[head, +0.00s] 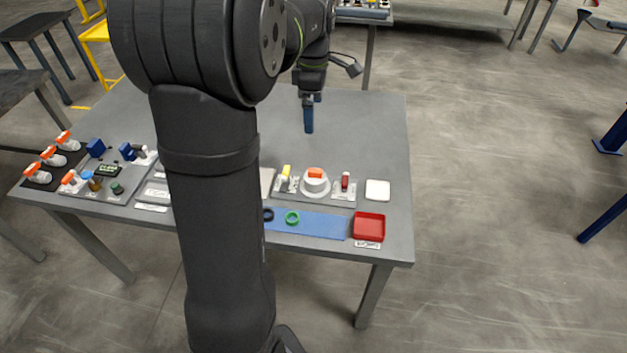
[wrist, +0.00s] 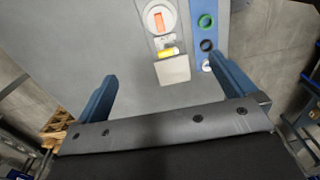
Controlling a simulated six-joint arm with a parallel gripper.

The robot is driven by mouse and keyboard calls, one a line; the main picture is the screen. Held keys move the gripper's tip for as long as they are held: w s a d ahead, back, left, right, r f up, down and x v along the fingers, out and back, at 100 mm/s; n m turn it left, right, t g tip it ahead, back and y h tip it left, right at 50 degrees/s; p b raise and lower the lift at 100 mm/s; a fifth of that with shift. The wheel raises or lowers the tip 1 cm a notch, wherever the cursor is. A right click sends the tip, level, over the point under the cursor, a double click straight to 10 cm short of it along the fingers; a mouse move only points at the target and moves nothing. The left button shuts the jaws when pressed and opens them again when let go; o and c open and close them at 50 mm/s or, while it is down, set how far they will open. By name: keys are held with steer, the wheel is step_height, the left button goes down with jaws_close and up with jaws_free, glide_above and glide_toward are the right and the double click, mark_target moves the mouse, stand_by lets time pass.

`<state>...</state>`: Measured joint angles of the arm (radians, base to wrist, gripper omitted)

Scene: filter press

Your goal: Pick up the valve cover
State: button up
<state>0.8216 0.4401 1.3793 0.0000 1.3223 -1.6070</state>
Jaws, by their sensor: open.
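A white round piece with an orange grip (head: 315,179), which looks like the valve cover, sits upright on a grey plate near the front of the table. In the wrist view this white and orange piece (wrist: 158,17) is at the top, beyond my fingertips. My gripper (head: 308,118) is above the table, farther back than the piece and apart from it.
A yellow-topped part (head: 286,171) and a red part (head: 345,181) flank the piece closely. A blue mat (head: 325,226) carries a green ring (head: 292,217) and a dark ring. A red tray (head: 369,228) and white block (head: 378,190) stand right. The table's back right is clear.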

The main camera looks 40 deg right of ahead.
steer(key=c, duration=0.8)
